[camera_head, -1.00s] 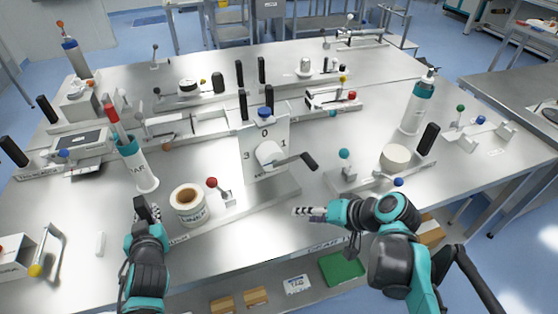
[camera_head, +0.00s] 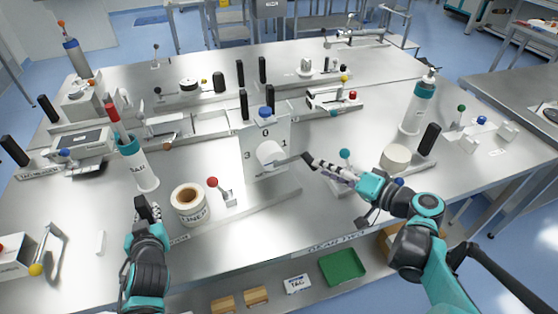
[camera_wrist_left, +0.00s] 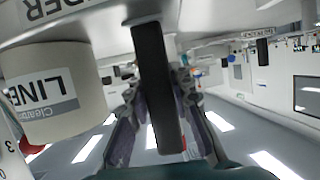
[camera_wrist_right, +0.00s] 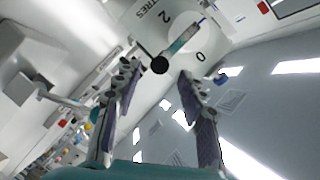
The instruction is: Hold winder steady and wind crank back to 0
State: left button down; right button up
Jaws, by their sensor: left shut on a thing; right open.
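The winder is an upright pale panel (camera_head: 252,165) on a long metal base, with a dial marked 0 at top, 1 at right and 3 at left. Its crank (camera_head: 290,160) points right from the white hub (camera_head: 270,153), below the 1. My left gripper (camera_head: 148,208) is shut on a black upright handle (camera_wrist_left: 155,85) at the base's left end. My right gripper (camera_head: 312,160) is open at the crank's outer end. In the right wrist view, the crank's round black grip end (camera_wrist_right: 160,65) lies between the spread fingers (camera_wrist_right: 157,80); contact is not visible.
A white liner roll (camera_head: 190,205) and a red-knobbed lever (camera_head: 220,188) stand between my left gripper and the panel. A teal-knobbed lever (camera_head: 344,155) and a white roll (camera_head: 396,158) are close to my right gripper. The table's front middle is clear.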

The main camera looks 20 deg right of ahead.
aim_at(311, 163)
jog(key=shift+x, duration=2.75)
jog(key=shift+f, duration=0.1)
grip_shut()
